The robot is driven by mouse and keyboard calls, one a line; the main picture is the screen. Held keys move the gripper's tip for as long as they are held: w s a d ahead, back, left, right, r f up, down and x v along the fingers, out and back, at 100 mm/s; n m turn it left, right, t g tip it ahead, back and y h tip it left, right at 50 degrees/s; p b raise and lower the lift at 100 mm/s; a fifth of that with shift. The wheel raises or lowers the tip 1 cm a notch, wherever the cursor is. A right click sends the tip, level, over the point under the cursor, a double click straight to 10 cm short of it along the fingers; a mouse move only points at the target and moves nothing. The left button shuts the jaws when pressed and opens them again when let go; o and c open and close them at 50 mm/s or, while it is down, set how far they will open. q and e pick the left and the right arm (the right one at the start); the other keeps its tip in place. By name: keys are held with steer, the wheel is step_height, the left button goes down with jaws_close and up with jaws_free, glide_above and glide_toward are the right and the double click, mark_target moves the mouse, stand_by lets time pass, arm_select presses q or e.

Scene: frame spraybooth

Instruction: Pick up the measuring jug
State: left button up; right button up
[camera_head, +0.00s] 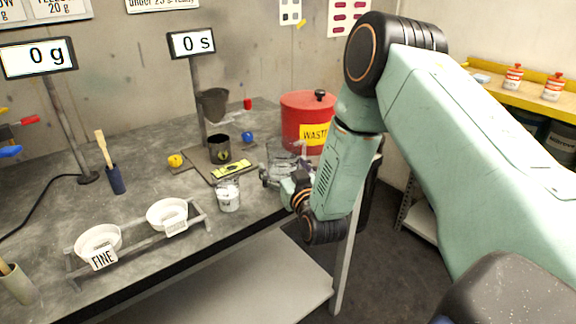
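A clear, see-through vessel that looks like the measuring jug (282,153) stands on the grey bench near its right end, in front of the red waste bin. My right gripper (269,177) is at the near side of this jug, low over the bench edge, and overlaps its lower part in the picture. The fingers are small and partly lost against the jug. I cannot tell whether they touch it or how far they are open. My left gripper is not in view.
A clear cup with white contents (228,196) stands left of my gripper. The red waste bin (306,117) is behind the jug. A dark cup (220,149) sits under a funnel stand (212,104). White bowls (167,213) rest in a rack at the front edge.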

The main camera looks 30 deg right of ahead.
steer(key=shift+a, duration=0.25)
steer(key=shift+c, duration=1.4)
steer(key=shift+d, duration=0.2)
steer(key=c, duration=0.6)
steer(key=shift+a, duration=0.15)
steer(key=c, duration=0.3)
steer(key=shift+r, duration=0.15)
